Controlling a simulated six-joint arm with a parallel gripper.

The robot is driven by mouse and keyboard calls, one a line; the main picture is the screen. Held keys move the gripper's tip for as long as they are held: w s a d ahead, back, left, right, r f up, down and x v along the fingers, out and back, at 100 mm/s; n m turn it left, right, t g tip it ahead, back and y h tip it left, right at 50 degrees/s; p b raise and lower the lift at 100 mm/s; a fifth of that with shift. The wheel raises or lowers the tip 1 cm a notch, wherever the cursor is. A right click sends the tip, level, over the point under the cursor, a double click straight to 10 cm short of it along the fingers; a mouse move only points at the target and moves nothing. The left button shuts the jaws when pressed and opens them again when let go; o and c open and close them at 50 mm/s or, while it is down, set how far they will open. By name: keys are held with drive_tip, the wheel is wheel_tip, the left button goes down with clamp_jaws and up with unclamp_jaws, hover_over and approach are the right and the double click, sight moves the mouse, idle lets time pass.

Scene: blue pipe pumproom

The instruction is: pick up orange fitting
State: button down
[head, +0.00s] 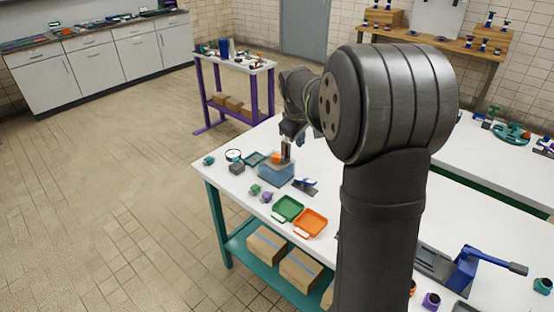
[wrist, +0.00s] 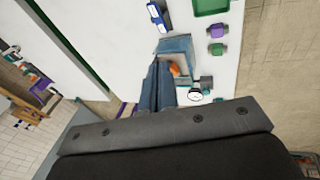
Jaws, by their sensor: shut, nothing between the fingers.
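The orange fitting (head: 276,158) sits at the top of a blue-grey block or bin (head: 277,174) near the table's left edge. In the wrist view the orange fitting (wrist: 175,69) shows only in part, just right of my fingers, with the blue-grey block (wrist: 176,45) around it. My gripper (head: 287,151) points down just right of the fitting, at the block's top. In the wrist view my gripper (wrist: 160,62) has its fingers together with nothing between them. I cannot tell whether a finger touches the fitting.
A green tray (head: 288,208) and an orange tray (head: 311,222) lie toward the front. Small green (head: 255,190) and purple (head: 267,197) fittings stand near the block.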

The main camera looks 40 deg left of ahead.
drive_tip(key=c, duration=1.4)
unclamp_jaws()
drive_tip(key=n+g+h, duration=0.1)
drive_tip(key=n+g, duration=0.3)
drive_tip(key=n, duration=0.2)
hover_over(275, 155)
wheel_tip(275, 155, down, 12)
drive_tip(key=shift+d+r, duration=0.1)
drive_tip(key=shift+n, duration=0.3)
drive_tip(key=f, duration=0.5)
drive_tip(key=shift+a+f, duration=0.1)
drive_tip(key=shift+a, duration=0.1)
drive_tip(key=shift+c, duration=0.5)
